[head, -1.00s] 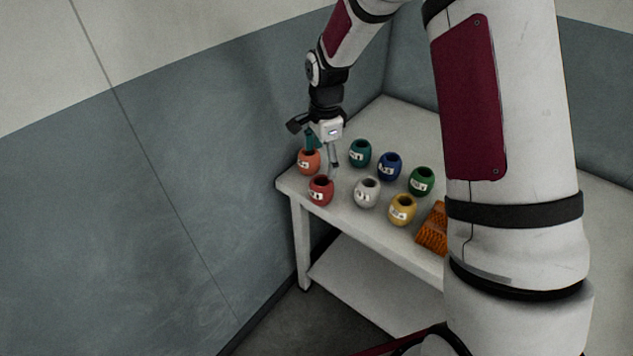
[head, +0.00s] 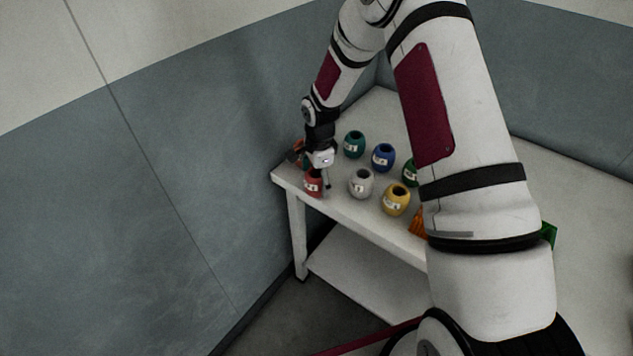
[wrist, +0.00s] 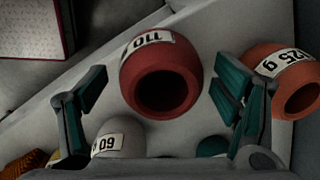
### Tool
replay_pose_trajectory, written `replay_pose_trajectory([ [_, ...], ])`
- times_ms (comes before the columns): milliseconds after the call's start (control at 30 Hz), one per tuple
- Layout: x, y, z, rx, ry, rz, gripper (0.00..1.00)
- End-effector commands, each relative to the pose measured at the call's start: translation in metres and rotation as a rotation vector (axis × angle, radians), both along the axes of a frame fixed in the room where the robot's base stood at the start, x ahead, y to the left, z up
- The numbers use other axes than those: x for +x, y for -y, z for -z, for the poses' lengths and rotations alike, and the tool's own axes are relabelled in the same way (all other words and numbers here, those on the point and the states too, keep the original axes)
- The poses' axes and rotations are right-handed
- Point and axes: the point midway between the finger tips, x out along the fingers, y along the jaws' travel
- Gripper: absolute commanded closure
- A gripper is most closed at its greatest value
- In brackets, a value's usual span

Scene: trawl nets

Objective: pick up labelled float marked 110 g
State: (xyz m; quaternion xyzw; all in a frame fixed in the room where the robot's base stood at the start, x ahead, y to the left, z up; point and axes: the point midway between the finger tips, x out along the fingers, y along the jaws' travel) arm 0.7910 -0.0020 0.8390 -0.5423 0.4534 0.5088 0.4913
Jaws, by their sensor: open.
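The red float (head: 313,186) stands near the left front corner of the table. In the wrist view this red float (wrist: 160,80) shows an upside-down white label reading 110; the unit is not readable, and its dark round opening faces the camera. My gripper (head: 318,176) is just above and around it in the head view, covering its upper part. In the wrist view my gripper (wrist: 160,88) is open, with one teal-padded finger on each side of the red float. Nothing is held, and contact cannot be told.
An orange float (wrist: 293,80) labelled 125 g is close beside the right finger. A white float (wrist: 118,143) labelled 60 is near the left finger. Teal (head: 355,145), blue (head: 383,157), green (head: 410,172) and yellow (head: 396,199) floats stand on the table (head: 343,206). A wall is at left.

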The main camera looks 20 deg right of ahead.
Motion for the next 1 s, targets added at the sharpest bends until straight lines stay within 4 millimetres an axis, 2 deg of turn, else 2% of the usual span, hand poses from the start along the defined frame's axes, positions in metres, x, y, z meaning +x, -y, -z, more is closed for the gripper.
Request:
replay_pose_trajectory([
  [167,0.001,0.000,0.019,0.000,-0.001,-0.001,0.18],
  [433,0.002,0.000,0.022,0.000,0.001,-0.002,0.18],
  [467,0.002,0.000,0.022,0.000,0.000,-0.002,0.22],
  [667,0.002,0.000,0.022,0.000,0.000,-0.001,0.68],
  [700,0.002,0.000,0.022,0.000,0.000,-0.001,0.72],
  [1000,0.002,0.000,0.020,-0.001,0.001,-0.001,0.72],
])
